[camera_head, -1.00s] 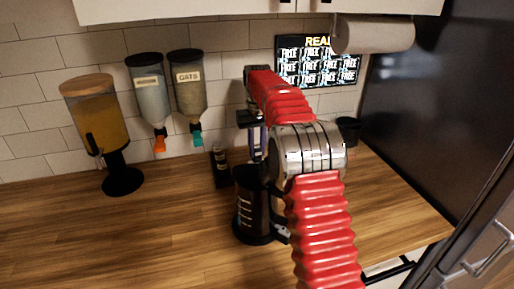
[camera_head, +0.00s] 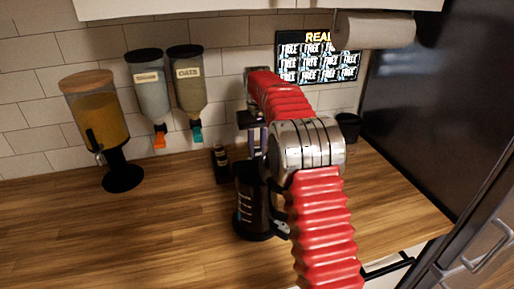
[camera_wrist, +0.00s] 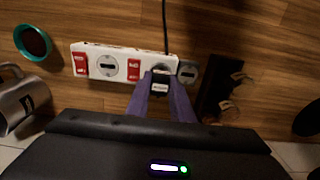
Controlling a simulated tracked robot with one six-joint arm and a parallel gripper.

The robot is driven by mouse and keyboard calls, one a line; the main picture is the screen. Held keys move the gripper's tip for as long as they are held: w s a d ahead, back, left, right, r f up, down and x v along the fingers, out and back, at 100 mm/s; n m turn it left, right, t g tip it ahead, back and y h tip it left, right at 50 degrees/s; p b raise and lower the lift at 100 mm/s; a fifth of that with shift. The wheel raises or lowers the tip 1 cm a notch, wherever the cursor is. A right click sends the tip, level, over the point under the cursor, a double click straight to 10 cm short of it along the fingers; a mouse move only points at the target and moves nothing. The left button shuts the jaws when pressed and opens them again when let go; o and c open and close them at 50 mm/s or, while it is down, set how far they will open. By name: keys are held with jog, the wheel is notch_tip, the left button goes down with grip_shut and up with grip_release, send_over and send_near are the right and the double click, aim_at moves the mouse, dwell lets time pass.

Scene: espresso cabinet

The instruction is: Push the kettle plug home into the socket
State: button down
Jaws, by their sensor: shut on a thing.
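My gripper (camera_wrist: 161,90) shows in the wrist view with its purple fingers closed around a small dark plug with a pale label (camera_wrist: 160,77). The plug is over the right part of a white power strip (camera_wrist: 91,48). The strip has red switches and a round socket (camera_wrist: 107,67) left of the plug. A grey round face (camera_wrist: 187,72) is just right of the plug. The fingers and plug hide what is beneath, so I cannot tell how deep the plug sits. In the head view my gripper (camera_head: 254,140) is partly hidden behind my arm, and the strip is hidden.
A dark jug (camera_head: 251,205) stands below my arm. A small dark box (camera_head: 220,164) is left of it. Dispensers (camera_head: 98,115) stand or hang along the tiled wall. In the wrist view a metal vessel (camera_wrist: 17,102) and a teal-rimmed cup (camera_wrist: 33,42) are left. The counter's left front is clear.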

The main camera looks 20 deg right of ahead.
aim_at(257, 147)
jog(key=shift+f, duration=0.2)
jog(key=c, duration=1.5)
grip_release()
jog(key=shift+r, duration=0.1)
jog(key=shift+r, duration=0.1)
notch_tip(257, 147, up, 13)
jog(key=shift+r, duration=0.2)
jog(key=shift+a, duration=0.1)
